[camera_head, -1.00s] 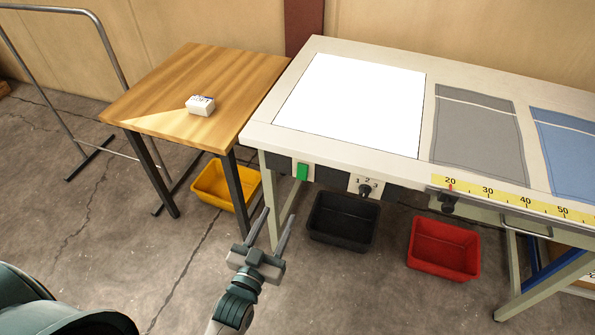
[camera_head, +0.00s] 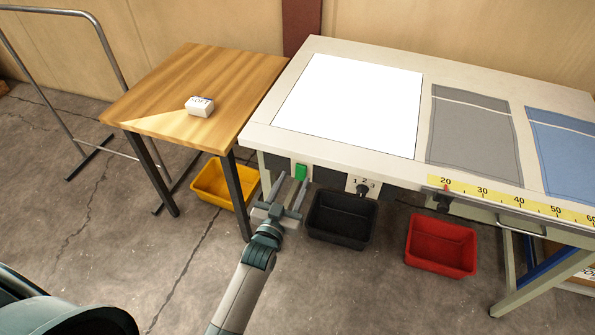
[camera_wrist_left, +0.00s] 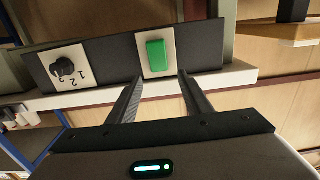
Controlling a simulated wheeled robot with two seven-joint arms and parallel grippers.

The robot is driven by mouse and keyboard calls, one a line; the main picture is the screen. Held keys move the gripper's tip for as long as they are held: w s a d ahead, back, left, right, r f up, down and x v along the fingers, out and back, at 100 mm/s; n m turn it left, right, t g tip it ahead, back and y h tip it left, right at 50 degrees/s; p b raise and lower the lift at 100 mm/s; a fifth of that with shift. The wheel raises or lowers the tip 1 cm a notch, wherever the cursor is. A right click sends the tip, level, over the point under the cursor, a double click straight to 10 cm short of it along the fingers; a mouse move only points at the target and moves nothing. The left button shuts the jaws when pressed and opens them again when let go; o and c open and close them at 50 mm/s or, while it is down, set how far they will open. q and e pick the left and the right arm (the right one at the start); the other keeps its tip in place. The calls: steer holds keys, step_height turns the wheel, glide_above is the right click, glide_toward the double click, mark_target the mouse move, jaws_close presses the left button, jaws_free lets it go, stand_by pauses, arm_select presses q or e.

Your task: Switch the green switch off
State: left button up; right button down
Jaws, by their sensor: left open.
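The green switch (camera_head: 301,172) sits on a pale plate on the dark front panel of the workbench, below its near left corner. In the left wrist view the green switch (camera_wrist_left: 156,55) shows upside down relative to the bench, just beyond the fingertips. My left gripper (camera_head: 290,181) is open and empty, its fingers pointing at the panel just below and left of the switch. In the left wrist view its fingertips (camera_wrist_left: 160,76) are spread either side of the switch's line, apparently short of touching it. My right gripper is not in view.
A rotary knob (camera_head: 362,188) with numbers is right of the switch. A black bin (camera_head: 342,218) and a red bin (camera_head: 441,245) stand under the bench. A yellow bin (camera_head: 224,184) is under the wooden table (camera_head: 180,75), whose front leg stands close left of my gripper.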

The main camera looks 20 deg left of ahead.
mark_target(301, 166)
arm_select(q)
steer(key=shift+w, duration=2.15)
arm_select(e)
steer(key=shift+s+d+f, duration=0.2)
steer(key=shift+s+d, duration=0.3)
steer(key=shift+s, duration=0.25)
